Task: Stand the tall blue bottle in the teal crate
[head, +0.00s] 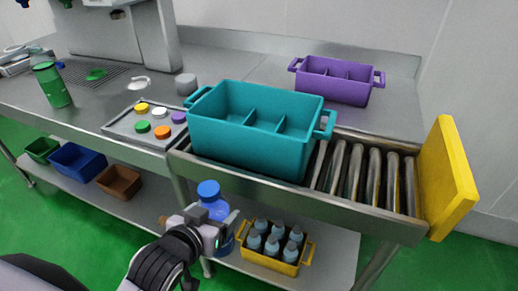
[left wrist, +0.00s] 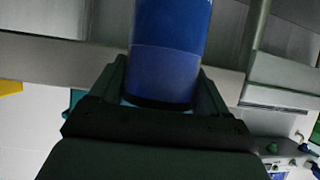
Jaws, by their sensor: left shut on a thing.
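The tall blue bottle (head: 209,190) has a blue cap and is upright in the head view, in front of the counter's front edge and below the teal crate. My left gripper (head: 222,229) is shut on it. In the left wrist view the bottle (left wrist: 170,60) stands between the two fingers of my left gripper (left wrist: 165,95). The teal crate (head: 245,147) sits on the left end of the roller conveyor. Dividers split it into compartments, and those I can see look empty; its near wall hides the floor. My right gripper is not in view.
A yellow panel (head: 447,178) stands at the conveyor's (head: 360,178) right end. A purple crate (head: 333,87) is behind. A tray of coloured caps (head: 112,125) lies left, near a green bottle (head: 52,85). A yellow crate (head: 262,262) of several bottles is on the lower shelf.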

